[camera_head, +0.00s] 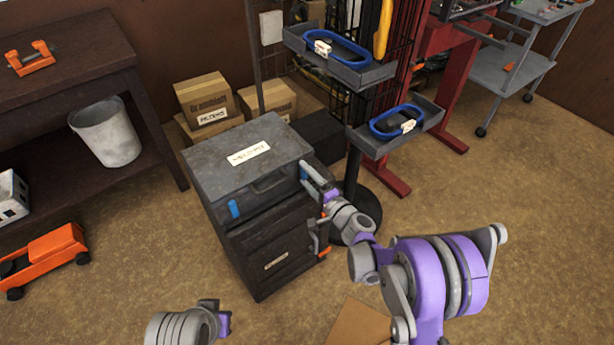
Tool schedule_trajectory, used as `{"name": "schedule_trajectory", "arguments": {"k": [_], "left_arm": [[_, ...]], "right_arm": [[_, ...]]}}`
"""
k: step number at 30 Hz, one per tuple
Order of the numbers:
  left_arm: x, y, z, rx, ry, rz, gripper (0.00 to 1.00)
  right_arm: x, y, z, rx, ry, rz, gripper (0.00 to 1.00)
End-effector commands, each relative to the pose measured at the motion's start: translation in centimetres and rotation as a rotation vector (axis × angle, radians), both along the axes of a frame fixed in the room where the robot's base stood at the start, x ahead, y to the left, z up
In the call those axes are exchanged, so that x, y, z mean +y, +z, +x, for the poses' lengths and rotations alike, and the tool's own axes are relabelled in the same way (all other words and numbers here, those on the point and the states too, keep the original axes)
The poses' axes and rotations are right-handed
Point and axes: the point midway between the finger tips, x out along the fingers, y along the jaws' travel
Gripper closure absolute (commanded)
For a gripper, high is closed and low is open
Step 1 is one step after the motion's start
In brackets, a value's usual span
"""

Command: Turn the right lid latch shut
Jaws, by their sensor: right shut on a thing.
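A dark case (262,185) with a labelled grey lid (225,155) sits on a dark cabinet. A blue left latch (234,209) shows on the front of the case. My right gripper (318,182) reaches the case's right front corner and is shut on the right lid latch. The gripper and wrist mostly cover that latch, so its exact angle is unclear. My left gripper (213,312) is low in the picture, in front of the cabinet and apart from it. Its fingers are too small and turned away to judge.
The dark cabinet (272,262) has orange-tipped hardware (323,240) on its right edge. A stand with grey trays (345,68) holding blue loops is close behind my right wrist. Cardboard boxes (205,97) stand behind. A cardboard piece (355,325) lies in front. Floor is open at right.

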Motion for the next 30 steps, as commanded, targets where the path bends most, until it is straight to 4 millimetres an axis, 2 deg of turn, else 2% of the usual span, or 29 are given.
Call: {"name": "schedule_trajectory", "arguments": {"k": [11,12,14,23,26,30], "left_arm": [[0.0,0.0,0.0,0.000,0.000,0.000,1.00],[0.0,0.0,0.0,0.000,0.000,0.000,1.00],[0.0,0.0,0.0,0.000,0.000,0.000,1.00],[0.0,0.1,0.0,0.000,0.000,0.000,1.00],[0.0,0.2,0.0,-0.001,0.000,0.000,1.00],[0.0,0.5,-0.1,-0.002,0.000,0.000,1.00]], "right_arm": [[0.0,-0.1,0.0,-0.003,0.000,-0.008,0.71],[0.0,-0.1,0.0,-0.003,0.000,-0.008,0.08],[0.0,-0.1,0.0,-0.003,0.000,-0.006,0.00],[-0.3,0.0,-0.4,-0.002,-0.001,-0.005,0.00],[-1.1,0.0,-1.3,-0.002,-0.002,-0.004,0.00],[-2.8,0.1,-3.6,-0.002,-0.003,-0.005,0.00]]}}
